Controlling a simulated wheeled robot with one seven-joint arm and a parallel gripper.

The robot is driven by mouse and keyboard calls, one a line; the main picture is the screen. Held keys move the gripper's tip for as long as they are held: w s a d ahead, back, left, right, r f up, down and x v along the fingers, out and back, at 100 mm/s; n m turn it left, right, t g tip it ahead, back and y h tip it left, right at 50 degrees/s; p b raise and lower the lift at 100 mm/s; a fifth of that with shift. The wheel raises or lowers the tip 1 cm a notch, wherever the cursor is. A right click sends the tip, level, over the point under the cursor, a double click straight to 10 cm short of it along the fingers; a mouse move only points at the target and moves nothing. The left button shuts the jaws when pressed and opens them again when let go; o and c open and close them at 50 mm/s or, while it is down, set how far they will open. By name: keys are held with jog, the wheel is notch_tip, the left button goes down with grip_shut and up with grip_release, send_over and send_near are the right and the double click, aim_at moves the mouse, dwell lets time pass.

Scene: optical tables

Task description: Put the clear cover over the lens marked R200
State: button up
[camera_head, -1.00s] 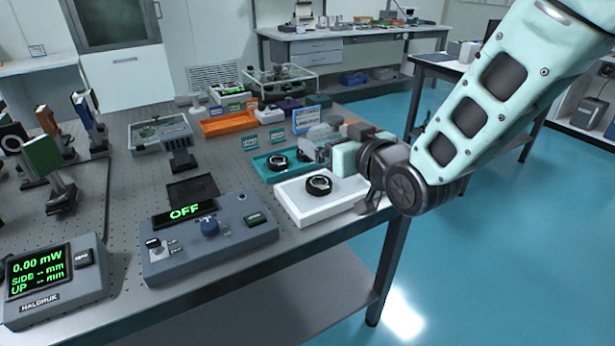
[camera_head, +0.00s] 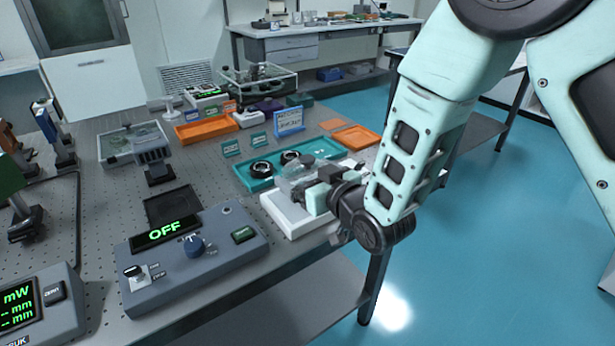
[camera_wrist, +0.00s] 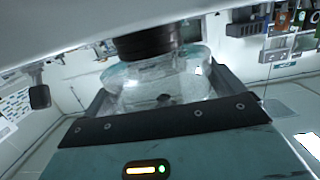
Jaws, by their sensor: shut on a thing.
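The clear cover (camera_wrist: 160,85) is a see-through round piece between my gripper's jaws in the wrist view; a dark round part shows above it. In the head view my gripper (camera_head: 306,188) is shut on the cover (camera_head: 293,172), low over the white platform (camera_head: 282,217). My gripper and the cover hide the platform's middle, so the lens there is not visible now. Two black-rimmed lenses, one left (camera_head: 262,168) and one further right (camera_head: 290,157), sit in the teal tray (camera_head: 243,176) behind. I cannot read an R200 mark on any lens.
A grey control box (camera_head: 200,262) reading OFF stands left of the platform. Small cards (camera_head: 231,148) and a blue sign (camera_head: 289,121) stand behind the teal tray. Orange trays (camera_head: 357,137) lie further back. The table edge is close on the right.

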jog(key=shift+f, duration=0.3)
jog(key=shift+f+b, duration=0.45)
jog(key=shift+b, duration=0.1)
jog(key=shift+f, duration=0.2)
jog(key=shift+r, duration=0.1)
